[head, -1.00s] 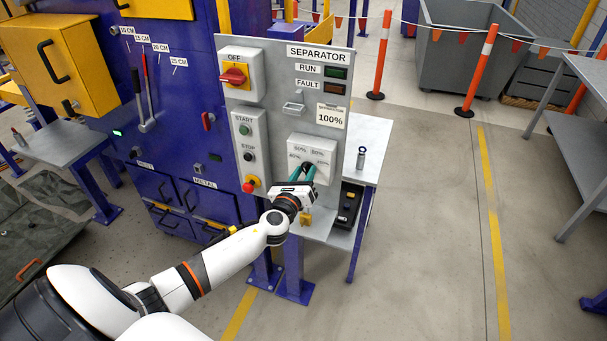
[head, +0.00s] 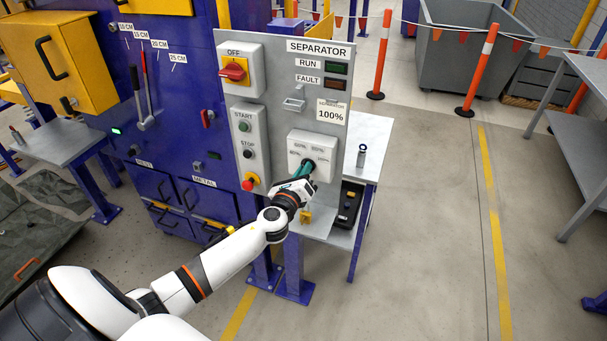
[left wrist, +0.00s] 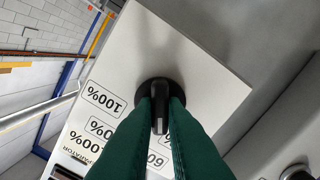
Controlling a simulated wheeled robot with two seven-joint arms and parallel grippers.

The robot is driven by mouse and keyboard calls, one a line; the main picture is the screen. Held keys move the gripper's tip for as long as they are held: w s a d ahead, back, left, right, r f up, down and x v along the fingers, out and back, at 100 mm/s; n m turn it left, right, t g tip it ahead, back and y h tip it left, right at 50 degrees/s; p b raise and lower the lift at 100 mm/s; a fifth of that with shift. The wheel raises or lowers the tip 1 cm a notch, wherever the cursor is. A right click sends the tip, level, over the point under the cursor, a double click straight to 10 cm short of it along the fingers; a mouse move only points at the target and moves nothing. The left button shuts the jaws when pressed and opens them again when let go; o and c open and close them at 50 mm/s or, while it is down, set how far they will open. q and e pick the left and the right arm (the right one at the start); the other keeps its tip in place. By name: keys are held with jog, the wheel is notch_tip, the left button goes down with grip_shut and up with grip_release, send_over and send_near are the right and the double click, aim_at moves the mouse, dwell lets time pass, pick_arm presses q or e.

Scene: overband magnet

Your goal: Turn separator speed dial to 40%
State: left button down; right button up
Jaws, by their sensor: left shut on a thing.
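The separator speed dial is a black round knob (left wrist: 158,112) with a raised bar, on a light grey box (head: 326,144) on the separator panel. My left gripper (head: 308,168) reaches it from the lower left. In the left wrist view its green fingers (left wrist: 161,108) are shut on the knob, one on each side of the bar. Upside-down percentage labels, including 100% (left wrist: 103,97), show beside the knob; some are partly hidden by the fingers. I cannot read the dial's setting. A placard (head: 331,114) above the box reads 100%. My right gripper is not in view.
Left of the dial box are START and STOP buttons with a red emergency knob (head: 249,184). A red rotary switch (head: 233,69) is above them. A small table (head: 371,133) with a small upright item (head: 361,156) stands at right. Open floor lies further right.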

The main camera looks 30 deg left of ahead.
pick_arm(q)
jog(key=n+b, duration=0.1)
jog(key=n, duration=0.3)
jog(key=shift+f+n, duration=0.1)
jog(key=shift+n, duration=0.3)
jog(key=shift+b, duration=0.3)
jog(key=c, duration=1.5)
grip_release()
jog(key=shift+a, duration=0.1)
jog(key=shift+s, duration=0.1)
jog(key=b+v, duration=0.2)
jog(key=v, duration=1)
